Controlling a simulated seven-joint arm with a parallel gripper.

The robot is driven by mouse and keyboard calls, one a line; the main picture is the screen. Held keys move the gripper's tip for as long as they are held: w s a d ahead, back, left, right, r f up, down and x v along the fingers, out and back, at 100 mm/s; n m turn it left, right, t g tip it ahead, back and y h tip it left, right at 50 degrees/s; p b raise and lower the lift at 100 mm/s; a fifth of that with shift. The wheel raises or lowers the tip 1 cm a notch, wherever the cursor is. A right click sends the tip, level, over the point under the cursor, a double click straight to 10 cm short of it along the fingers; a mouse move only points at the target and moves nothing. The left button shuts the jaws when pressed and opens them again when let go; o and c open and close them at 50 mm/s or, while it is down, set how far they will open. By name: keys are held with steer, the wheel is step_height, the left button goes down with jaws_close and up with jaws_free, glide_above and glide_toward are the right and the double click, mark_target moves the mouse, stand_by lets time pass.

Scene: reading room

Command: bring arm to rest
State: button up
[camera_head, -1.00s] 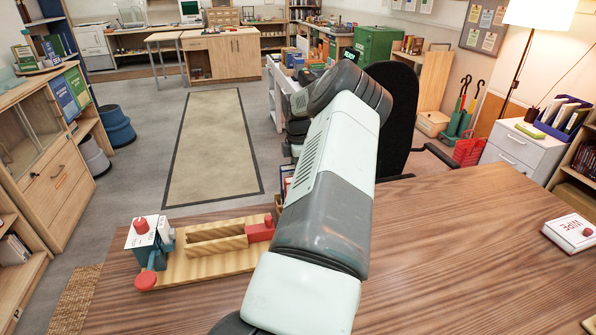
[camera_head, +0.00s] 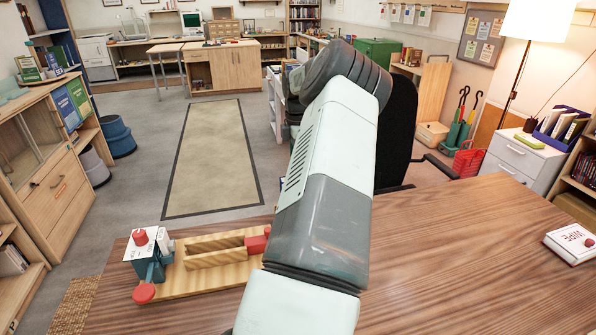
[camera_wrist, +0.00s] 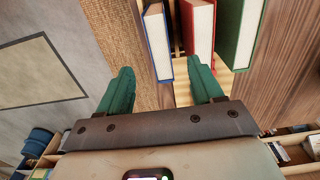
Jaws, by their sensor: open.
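My gripper (camera_wrist: 162,92) shows in the wrist view with its two green fingers spread apart and nothing between them. Beyond the fingers are several books: a blue one (camera_wrist: 158,45), a red one (camera_wrist: 198,35) and a green one (camera_wrist: 240,30), by a light wooden piece. In the head view my arm rises through the middle of the picture and bends over at the top. My gripper is hidden in that view.
A wooden desk (camera_head: 450,260) fills the front. On its left stands a wooden fixture (camera_head: 215,262) with a blue and white device (camera_head: 150,255) and red knobs. A white WIPE box (camera_head: 572,243) lies at the right. The desk between arm and box is clear.

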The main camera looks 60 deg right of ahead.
steer(key=shift+r, duration=0.85)
